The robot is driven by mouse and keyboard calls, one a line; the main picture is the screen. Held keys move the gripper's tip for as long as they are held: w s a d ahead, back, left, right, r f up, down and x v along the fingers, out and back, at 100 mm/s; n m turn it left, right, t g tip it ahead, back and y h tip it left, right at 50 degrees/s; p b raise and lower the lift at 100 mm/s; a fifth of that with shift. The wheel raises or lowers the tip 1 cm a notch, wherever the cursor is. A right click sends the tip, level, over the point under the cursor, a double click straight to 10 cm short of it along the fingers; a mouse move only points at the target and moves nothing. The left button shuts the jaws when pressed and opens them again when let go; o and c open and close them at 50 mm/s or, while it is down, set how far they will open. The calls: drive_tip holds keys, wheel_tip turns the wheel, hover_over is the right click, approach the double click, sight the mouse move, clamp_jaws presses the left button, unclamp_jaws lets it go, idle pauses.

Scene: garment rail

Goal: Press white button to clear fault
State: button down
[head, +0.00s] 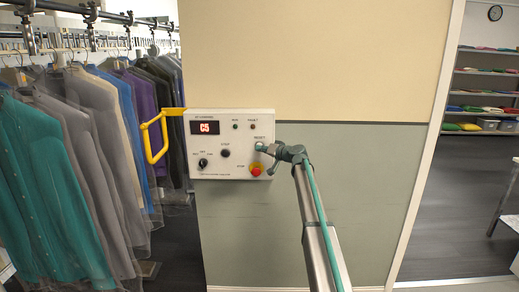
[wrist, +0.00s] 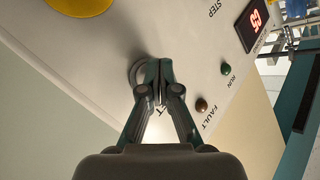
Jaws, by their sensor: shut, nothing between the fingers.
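A white control panel (head: 230,185) is mounted on the wall and its red display (head: 204,127) reads C5. The white button, labelled RESET, is at the panel's upper right, mostly hidden behind my gripper (head: 264,149). In the wrist view, the closed fingertips of my gripper (wrist: 157,84) are over the button, and part of its pale round rim (wrist: 134,72) shows beside them. Whether they touch or press it cannot be told. The FAULT lamp (wrist: 201,104) looks dull reddish-brown, and the green RUN lamp (wrist: 225,69) is beside it.
A red stop button on a yellow base (head: 256,170) is just below my gripper. A yellow handle (head: 154,140) stands out by the panel's left edge, near hanging garments (head: 95,150).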

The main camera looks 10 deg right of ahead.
idle(0.5)
drive_tip(key=shift+s+a+b, duration=0.15)
drive_tip(key=shift+s+b, duration=0.4)
drive_tip(key=shift+s, duration=0.2)
drive_tip(key=s, duration=0.1)
drive_tip(key=s+b, duration=0.1)
drive_tip(key=s, duration=0.1)
drive_tip(key=s+a, duration=0.1)
drive_tip(key=s, duration=0.1)
drive_tip(key=shift+b, duration=0.3)
